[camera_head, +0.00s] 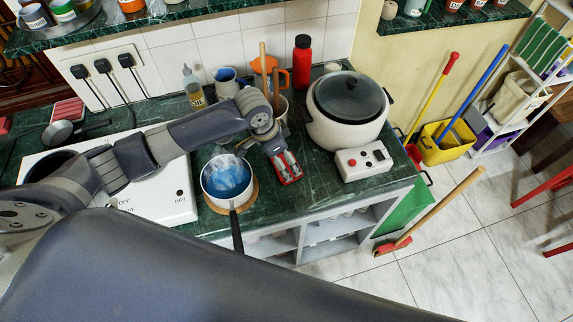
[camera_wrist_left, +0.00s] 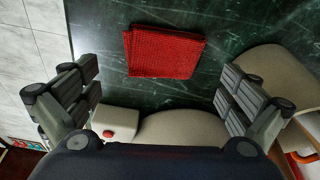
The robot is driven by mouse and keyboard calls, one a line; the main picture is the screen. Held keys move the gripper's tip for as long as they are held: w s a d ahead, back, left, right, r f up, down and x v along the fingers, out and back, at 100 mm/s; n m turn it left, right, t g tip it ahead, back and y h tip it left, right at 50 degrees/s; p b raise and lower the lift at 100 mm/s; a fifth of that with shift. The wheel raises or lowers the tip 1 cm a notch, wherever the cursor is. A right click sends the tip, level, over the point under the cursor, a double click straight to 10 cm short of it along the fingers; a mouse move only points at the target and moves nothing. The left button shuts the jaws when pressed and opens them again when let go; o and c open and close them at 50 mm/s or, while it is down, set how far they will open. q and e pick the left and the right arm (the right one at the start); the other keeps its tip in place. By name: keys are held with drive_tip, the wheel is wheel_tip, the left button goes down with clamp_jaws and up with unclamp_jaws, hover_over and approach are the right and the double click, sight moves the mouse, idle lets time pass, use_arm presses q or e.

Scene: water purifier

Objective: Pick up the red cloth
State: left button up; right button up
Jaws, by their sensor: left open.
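The red cloth (camera_wrist_left: 166,53) lies folded in a small rectangle on the dark green marble counter (camera_wrist_left: 185,105). In the left wrist view it sits ahead of my left gripper, between the lines of the two spread fingers and apart from them. In the head view my left gripper (camera_head: 284,164) is over the counter, between the blue-filled pan and the white cooker, and largely hides the cloth; only bits of red show around the fingers. My left gripper is open and empty. My right gripper is not in view.
The white cooker (camera_head: 347,115) with its control box (camera_head: 363,160) stands close to the right of the gripper. A pan of blue liquid (camera_head: 228,178) is to the left, its handle over the front edge. A utensil pot (camera_head: 279,104) and red bottle (camera_head: 302,62) stand behind.

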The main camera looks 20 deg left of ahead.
sight(285, 164)
use_arm(q)
drive_tip(key=shift+f, duration=0.3)
drive_tip(key=p+x, duration=0.1)
drive_tip(key=x, duration=0.3)
drive_tip(key=shift+a+p, duration=0.15)
drive_tip(key=shift+p, duration=0.15)
drive_tip(key=shift+f, duration=0.35)
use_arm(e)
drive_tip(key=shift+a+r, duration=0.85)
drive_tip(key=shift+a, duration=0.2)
use_arm(q)
drive_tip(key=shift+c, duration=0.2)
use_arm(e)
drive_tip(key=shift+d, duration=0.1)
use_arm(q)
drive_tip(key=c, duration=0.5)
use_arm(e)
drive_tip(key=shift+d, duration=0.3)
